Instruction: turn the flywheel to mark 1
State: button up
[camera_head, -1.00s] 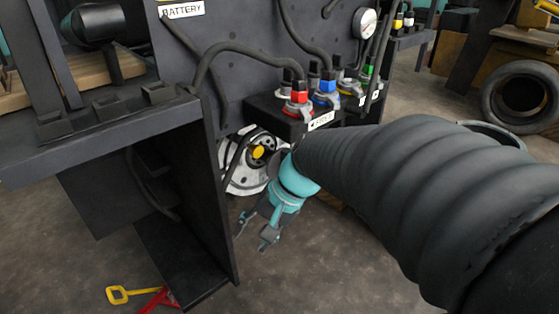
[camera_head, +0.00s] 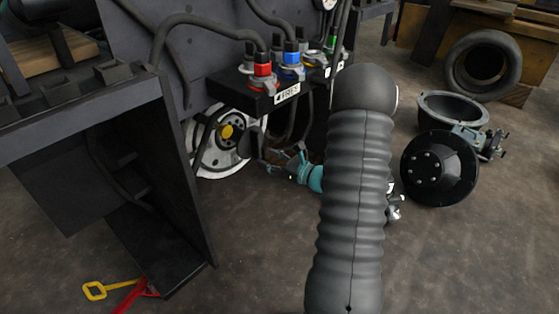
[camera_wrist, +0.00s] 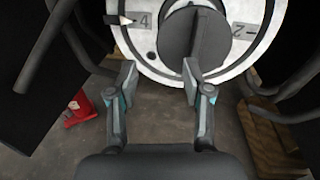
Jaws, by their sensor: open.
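The flywheel (camera_head: 207,162) is a pale disc with a yellow hub, low on the dark machine, under the valve block. In the wrist view the flywheel (camera_wrist: 150,57) fills the top, with marks 4 (camera_wrist: 142,20) and 2 (camera_wrist: 243,30) showing. A dark pointer with a pale tip (camera_wrist: 124,20) lies beside the 4. A dark grey grip bar (camera_wrist: 195,38) stands out from the disc's middle. My gripper (camera_wrist: 160,75) is open and empty, its fingertips just below the bar; contact is unclear. In the head view my gripper (camera_head: 272,164) is right of the flywheel. Mark 1 is not visible.
Dark hoses (camera_wrist: 285,85) flank the flywheel. A dark side panel (camera_head: 180,185) stands at left. Red and blue valve fittings (camera_head: 275,68) sit above. A black round part (camera_head: 440,170) and a tyre (camera_head: 485,65) lie at right.

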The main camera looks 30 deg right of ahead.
aim_at(260, 147)
jog(key=shift+w+d+f+m+t+h, duration=0.25)
jog(key=shift+w+d+f+m+h, duration=0.15)
jog(key=shift+w, duration=0.5)
jog(key=shift+w+d+f+m+t+h, duration=0.25)
jog(key=shift+w+d+f+m, duration=0.15)
jog(key=shift+w, duration=0.55)
jog(key=shift+w+d+f+m+t+h, duration=0.2)
jog(key=shift+w+d+f+m+h, duration=0.15)
jog(key=shift+w, duration=0.55)
jog(key=shift+b+x, duration=0.4)
jog(key=shift+x, duration=2.4)
jog(key=shift+r, duration=0.1)
grip_shut()
jog(key=shift+r, duration=0.1)
